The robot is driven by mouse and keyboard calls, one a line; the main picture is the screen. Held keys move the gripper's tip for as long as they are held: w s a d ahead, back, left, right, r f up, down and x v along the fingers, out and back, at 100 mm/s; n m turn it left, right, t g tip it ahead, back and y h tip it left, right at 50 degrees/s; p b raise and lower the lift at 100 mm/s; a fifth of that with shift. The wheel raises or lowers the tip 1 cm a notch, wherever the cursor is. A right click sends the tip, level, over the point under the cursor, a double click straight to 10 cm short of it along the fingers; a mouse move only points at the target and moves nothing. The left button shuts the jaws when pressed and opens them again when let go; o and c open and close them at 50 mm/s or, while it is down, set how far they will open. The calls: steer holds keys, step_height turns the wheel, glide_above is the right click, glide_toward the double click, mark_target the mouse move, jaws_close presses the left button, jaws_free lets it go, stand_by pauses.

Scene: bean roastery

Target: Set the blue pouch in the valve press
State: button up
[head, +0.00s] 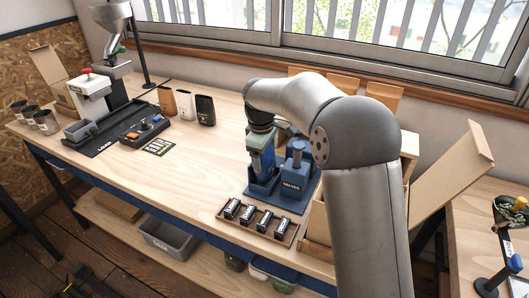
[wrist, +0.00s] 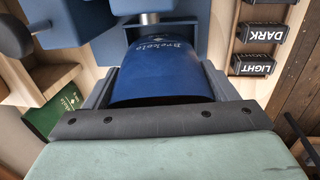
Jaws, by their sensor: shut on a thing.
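The blue pouch (wrist: 165,68) stands between the two grey fingers of my gripper (wrist: 158,88), which is shut on it. In the head view my gripper (head: 261,150) points down over the left part of the valve press (head: 309,190), and the pouch is mostly hidden there. The press is dark blue, with a "VALVES" label on its right block. In the wrist view blue press parts (wrist: 84,48) and a short metal rod lie just beyond the pouch top. I cannot tell whether the pouch bottom touches the press.
An open cardboard box (head: 452,172) stands to the right. Brown (head: 167,101), white (head: 187,105) and black (head: 205,110) pouches stand farther left. The table's middle is clear.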

steer(key=o, duration=1.2)
steer(key=shift+c, duration=0.2)
steer(key=shift+r+p, duration=2.9)
steer(key=shift+r, duration=0.65)
